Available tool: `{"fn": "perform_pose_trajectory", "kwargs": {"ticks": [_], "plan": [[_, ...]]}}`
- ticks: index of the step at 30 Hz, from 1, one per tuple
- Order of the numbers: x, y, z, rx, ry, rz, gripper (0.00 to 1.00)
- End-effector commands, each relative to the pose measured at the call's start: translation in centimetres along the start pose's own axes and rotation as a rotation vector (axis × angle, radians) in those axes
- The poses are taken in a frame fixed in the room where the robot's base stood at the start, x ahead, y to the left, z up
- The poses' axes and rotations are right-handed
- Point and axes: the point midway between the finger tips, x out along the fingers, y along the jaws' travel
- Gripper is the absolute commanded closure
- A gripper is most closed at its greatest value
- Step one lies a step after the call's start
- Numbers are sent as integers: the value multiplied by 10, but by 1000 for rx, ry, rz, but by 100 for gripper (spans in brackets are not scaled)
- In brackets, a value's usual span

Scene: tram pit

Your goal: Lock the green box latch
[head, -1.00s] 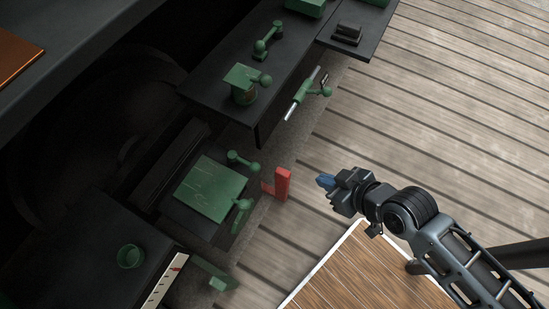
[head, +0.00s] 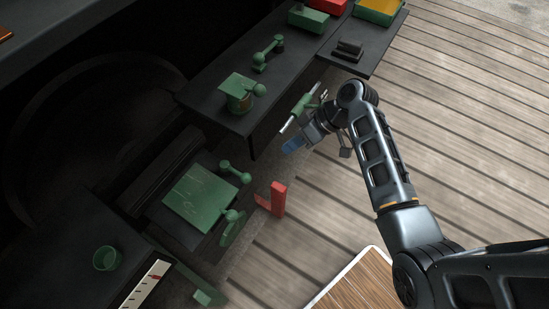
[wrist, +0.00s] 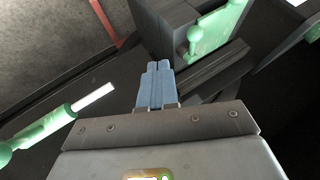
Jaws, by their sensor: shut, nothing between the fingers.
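A green box (head: 201,196) with a flat scratched lid sits on a dark ledge at lower left in the head view. Two green ball-ended levers are at its right side, an upper one (head: 235,173) and a lower one (head: 231,229). The box also shows at the top of the wrist view (wrist: 215,32). A green handle with a pale rod (head: 300,108) is on the dark bench's front, partly behind my arm; it is at left in the wrist view (wrist: 45,137). My gripper (head: 293,146), with blue fingers, is shut and empty, just below that handle and apart from the box.
A red upright bracket (head: 278,199) stands right of the box, between it and the wooden floor. The dark bench (head: 215,97) carries a green cylinder device (head: 239,92) and another lever (head: 267,54). A green cup (head: 107,258) is at lower left.

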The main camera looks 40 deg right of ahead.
Motion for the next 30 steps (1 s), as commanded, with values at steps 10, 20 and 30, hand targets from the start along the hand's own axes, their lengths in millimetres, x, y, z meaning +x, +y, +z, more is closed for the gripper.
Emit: {"fn": "perform_pose_trajectory", "kwargs": {"ticks": [10,20,30], "plan": [[61,0,2,1,-5,-1,100],[101,-22,-1,-2,-3,1,100],[108,-38,-2,1,-1,3,100]]}}
